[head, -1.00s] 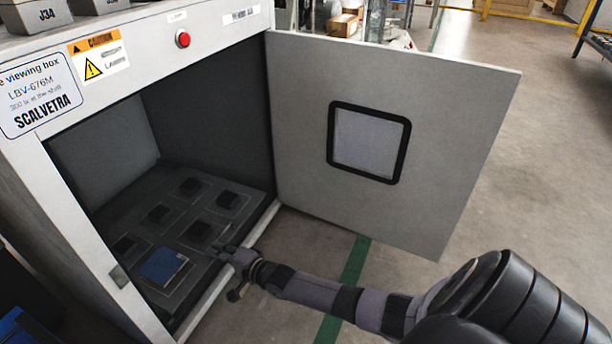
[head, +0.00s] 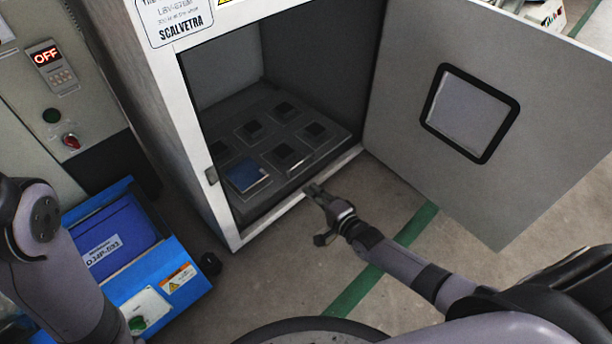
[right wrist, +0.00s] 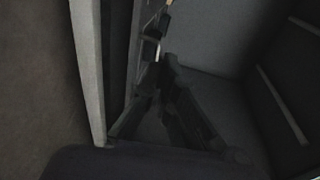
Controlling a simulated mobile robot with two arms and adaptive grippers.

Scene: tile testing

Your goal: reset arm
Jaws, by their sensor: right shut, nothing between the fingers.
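My right gripper (head: 316,191) is shut and empty, just outside the front sill of the viewing box (head: 190,95) in the head view. In the dark right wrist view my right gripper (right wrist: 165,68) also shows with its fingers together. A blue tile (head: 246,175) lies on the front left pad of the box's tray (head: 300,172). Several other pads on the tray hold dark square pieces. My left arm shows at the left edge of the head view, but its gripper is out of view.
The box door (head: 420,150) stands wide open to the right. A blue bin (head: 185,262) sits on the floor left of the box. A control panel (head: 60,95) reading OFF stands at the far left. The floor (head: 385,205) below the door is clear.

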